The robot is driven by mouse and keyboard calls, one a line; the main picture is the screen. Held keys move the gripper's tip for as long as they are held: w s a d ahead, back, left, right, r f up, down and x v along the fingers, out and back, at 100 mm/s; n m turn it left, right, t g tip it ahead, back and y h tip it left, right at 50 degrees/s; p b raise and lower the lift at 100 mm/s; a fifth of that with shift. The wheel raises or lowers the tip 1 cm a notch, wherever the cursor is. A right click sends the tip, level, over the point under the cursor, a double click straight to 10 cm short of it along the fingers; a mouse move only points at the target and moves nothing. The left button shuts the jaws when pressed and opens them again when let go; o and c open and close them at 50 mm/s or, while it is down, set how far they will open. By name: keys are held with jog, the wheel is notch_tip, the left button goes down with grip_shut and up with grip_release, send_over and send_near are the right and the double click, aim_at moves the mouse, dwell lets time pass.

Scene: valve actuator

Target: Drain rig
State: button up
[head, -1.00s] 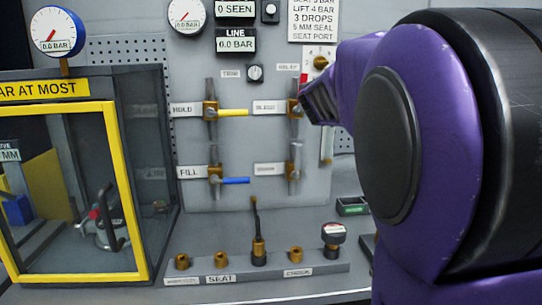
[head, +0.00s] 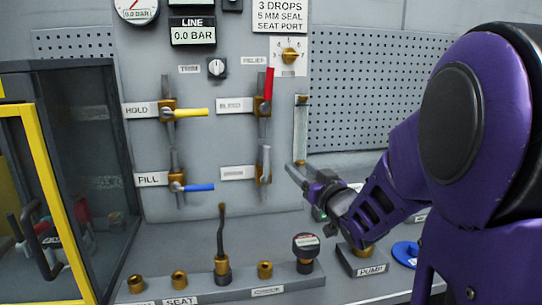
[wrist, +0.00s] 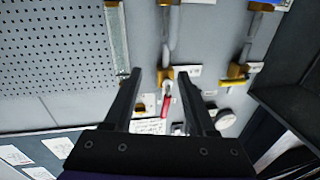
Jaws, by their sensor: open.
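The panel carries several lever valves. HOLD has a yellow lever (head: 190,112) lying level and FILL has a blue lever (head: 198,187) lying level. BLEED has a red lever (head: 269,84) standing upright. Below it a fourth valve, its label blurred, has a grey lever (head: 266,158) standing upright. The LINE display (head: 193,33) reads 0.0 BAR. My gripper (head: 297,172) is open and empty, just right of the grey lever in the head view; contact is not clear. In the upside-down wrist view, the red lever (wrist: 166,106) appears between the fingers, further off.
A clear tube (head: 300,130) stands right of the valves. A rail (head: 240,288) with brass fittings and a dark upright stem runs along the bench front. A pump block (head: 370,264) and a blue ring (head: 405,252) lie right. A yellow-framed cabinet (head: 50,190) bounds the left.

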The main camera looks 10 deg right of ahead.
aim_at(269, 157)
jog(key=shift+n+g+y, duration=0.5)
jog(key=shift+n+y, duration=0.2)
jog(key=x, duration=0.5)
jog(key=a+f+x, duration=0.1)
jog(key=x, duration=0.5)
jog(key=f+x, duration=0.1)
jog(key=x, duration=0.5)
jog(key=shift+s+a, duration=0.15)
jog(key=shift+s, duration=0.05)
jog(key=shift+c, duration=0.4)
grip_shut()
